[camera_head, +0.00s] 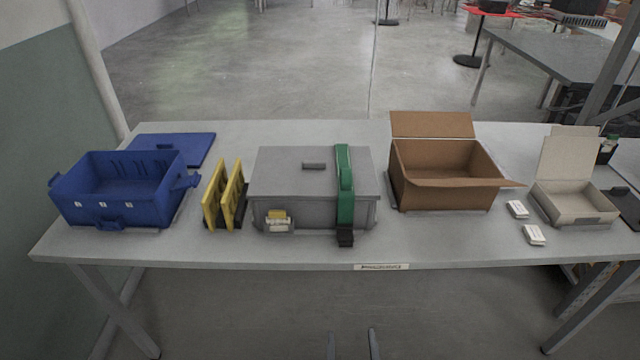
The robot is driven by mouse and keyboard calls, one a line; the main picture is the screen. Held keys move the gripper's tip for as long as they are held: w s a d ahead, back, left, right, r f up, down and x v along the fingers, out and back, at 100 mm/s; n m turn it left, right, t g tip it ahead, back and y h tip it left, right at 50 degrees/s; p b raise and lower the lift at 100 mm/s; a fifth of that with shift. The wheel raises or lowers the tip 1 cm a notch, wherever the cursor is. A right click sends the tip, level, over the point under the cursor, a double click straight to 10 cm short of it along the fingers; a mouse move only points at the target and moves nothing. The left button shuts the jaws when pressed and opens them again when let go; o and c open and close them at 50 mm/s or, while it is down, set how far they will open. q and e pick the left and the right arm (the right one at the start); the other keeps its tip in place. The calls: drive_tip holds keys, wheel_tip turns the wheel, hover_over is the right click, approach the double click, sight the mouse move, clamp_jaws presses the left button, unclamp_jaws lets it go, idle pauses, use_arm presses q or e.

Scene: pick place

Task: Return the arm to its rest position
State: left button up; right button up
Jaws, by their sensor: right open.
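My right gripper (353,343) shows only as two fingertips at the bottom edge, a little right of the middle. The fingers are apart with nothing between them, in front of and below the table's front edge. The rest of the right arm is out of the picture. My left gripper is not in view.
The grey table (330,252) carries a blue crate (85,212), a blue lid (190,146), yellow frames (210,207), a grey box (275,185) with a green strap (345,190), an open cardboard box (440,185), a small white box (573,207) and two white packets (517,209).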

drive_tip(key=s+d+f+n+g+p, duration=0.1)
drive_tip(key=s+d+f+g, duration=0.15)
drive_tip(key=f, duration=0.75)
drive_tip(key=s+d+f+n+g+p, duration=0.15)
drive_tip(key=d+f+g, duration=0.25)
drive_tip(key=f, duration=0.5)
drive_tip(key=s+d+f+g, duration=0.3)
drive_tip(key=f, duration=0.7)
use_arm(q)
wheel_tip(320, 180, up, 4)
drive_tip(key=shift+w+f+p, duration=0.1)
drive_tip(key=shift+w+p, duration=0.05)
drive_tip(key=shift+p, duration=0.5)
use_arm(e)
drive_tip(key=s+d+f+g, duration=0.3)
drive_tip(key=s+f+g, duration=0.1)
drive_tip(key=s, duration=0.6)
drive_tip(key=s+d+f+g, duration=0.4)
drive_tip(key=s+f, duration=0.3)
drive_tip(key=s, duration=0.3)
drive_tip(key=shift+s+d+f+m+g, duration=0.2)
drive_tip(key=shift+d+m+g, duration=0.05)
drive_tip(key=shift+m+g, duration=0.1)
